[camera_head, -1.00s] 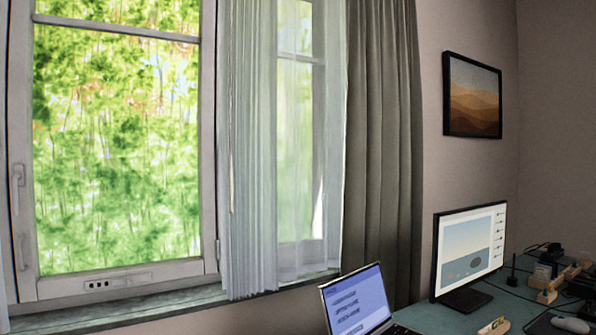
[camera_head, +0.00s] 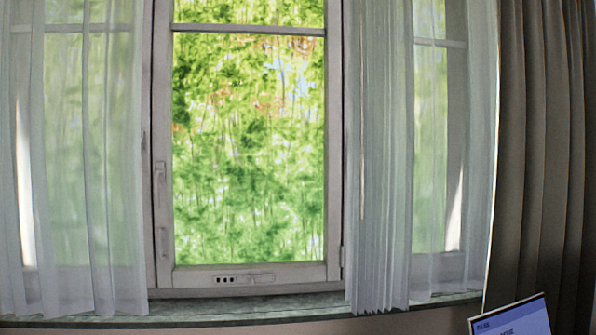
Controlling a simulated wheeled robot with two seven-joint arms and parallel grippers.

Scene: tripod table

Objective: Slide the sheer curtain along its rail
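A sheer white curtain (camera_head: 385,170) hangs over the right part of the window, bunched in tight folds at its left edge and thinner towards the right. Another sheer curtain (camera_head: 70,170) covers the left part of the window. The pane between them is uncovered. The rail is above the picture and out of view. Neither of my grippers is in view.
The window frame (camera_head: 335,150) with a handle (camera_head: 160,172) stands between the curtains. A sill (camera_head: 240,308) runs below. A thick grey-brown curtain (camera_head: 540,150) hangs at the right. A laptop (camera_head: 512,317) shows at the lower right.

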